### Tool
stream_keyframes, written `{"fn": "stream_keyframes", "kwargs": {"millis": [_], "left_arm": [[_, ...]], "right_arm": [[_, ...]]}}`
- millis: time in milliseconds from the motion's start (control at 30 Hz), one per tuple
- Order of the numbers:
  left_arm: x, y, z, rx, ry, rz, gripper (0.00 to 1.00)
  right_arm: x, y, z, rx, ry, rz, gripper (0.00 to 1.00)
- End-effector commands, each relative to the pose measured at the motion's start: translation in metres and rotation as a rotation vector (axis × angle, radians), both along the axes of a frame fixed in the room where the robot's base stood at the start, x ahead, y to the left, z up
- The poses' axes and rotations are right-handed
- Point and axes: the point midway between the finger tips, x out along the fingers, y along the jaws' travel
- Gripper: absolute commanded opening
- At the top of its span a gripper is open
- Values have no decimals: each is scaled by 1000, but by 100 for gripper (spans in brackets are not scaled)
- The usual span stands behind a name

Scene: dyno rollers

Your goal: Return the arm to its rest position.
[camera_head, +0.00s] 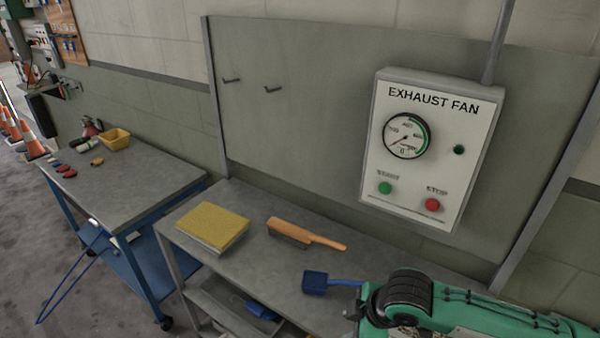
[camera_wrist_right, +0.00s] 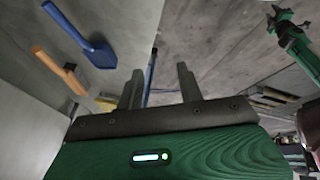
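My right arm (camera_head: 480,318) enters the head view from the lower right, a green link with a black joint above the bench's front right. Its gripper does not show there. In the right wrist view, my right gripper (camera_wrist_right: 160,70) has its two grey fingers apart, with nothing held between them. A green arm part, seemingly my left arm (camera_wrist_right: 300,48), shows at the top right of the wrist view; its gripper end is too small to read. My left arm is out of the head view.
The grey bench (camera_head: 262,262) holds a yellow sponge-like block (camera_head: 212,225), a wooden-handled brush (camera_head: 305,234) and a blue scoop (camera_head: 315,283), close to my right arm. The exhaust fan box (camera_head: 430,150) is on the panel behind. A blue-legged table (camera_head: 125,190) stands left.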

Motion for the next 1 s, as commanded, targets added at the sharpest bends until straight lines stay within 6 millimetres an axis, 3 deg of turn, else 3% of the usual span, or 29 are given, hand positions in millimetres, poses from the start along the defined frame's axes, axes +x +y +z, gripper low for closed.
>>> {"fn": "stream_keyframes", "kwargs": {"millis": [333,667,867,1000], "left_arm": [[4,-2,0,-2,-4,1,36],[-7,-1,-1,-1,10,1,36],[-5,-1,-1,0,8,1,36],[-5,-1,-1,-1,7,1,36]], "right_arm": [[-16,25,-3,67,-7,-30,38],[-39,48,-4,189,-3,-168,38],[-52,41,-8,252,14,-339,38],[-62,25,-17,273,39,-486,38]]}}
